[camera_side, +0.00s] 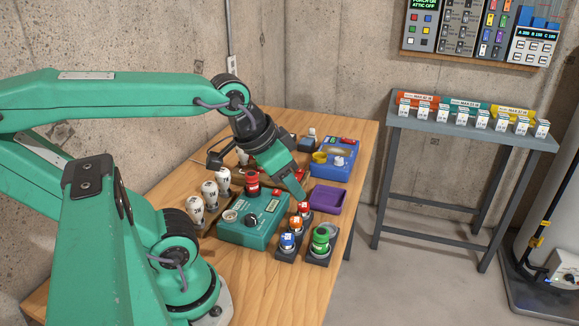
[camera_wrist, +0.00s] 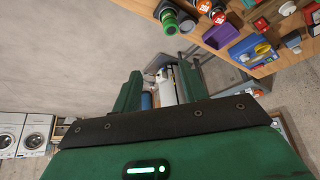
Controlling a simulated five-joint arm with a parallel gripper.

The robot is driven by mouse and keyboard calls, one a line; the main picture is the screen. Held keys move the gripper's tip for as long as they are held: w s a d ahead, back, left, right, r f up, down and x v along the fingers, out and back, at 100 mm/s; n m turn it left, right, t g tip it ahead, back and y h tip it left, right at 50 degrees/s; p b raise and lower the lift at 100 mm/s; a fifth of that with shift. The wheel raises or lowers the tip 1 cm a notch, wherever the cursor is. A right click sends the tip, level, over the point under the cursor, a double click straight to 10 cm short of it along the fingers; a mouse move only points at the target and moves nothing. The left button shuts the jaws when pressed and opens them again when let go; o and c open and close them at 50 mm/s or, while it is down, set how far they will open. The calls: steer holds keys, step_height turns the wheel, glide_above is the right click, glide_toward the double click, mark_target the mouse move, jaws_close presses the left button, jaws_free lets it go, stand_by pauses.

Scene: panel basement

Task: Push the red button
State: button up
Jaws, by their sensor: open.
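The red button (camera_side: 304,208) is in a dark housing on the wooden table, at the back of a small cluster with a blue button (camera_side: 288,241), an orange button (camera_side: 295,224) and a green button (camera_side: 320,240). My gripper (camera_side: 294,188) is open and angled down over the table, just above and slightly left of the red button in the side view. The gap between them is hard to judge. In the wrist view my gripper (camera_wrist: 160,90) has its two green fingers apart with nothing between them. The green button (camera_wrist: 170,20) is at that view's top edge.
Several white bulbs (camera_side: 209,194) stand at left. A grey side table (camera_side: 470,131) is apart at right.

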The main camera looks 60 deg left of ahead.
jaws_close()
stand_by(1.5)
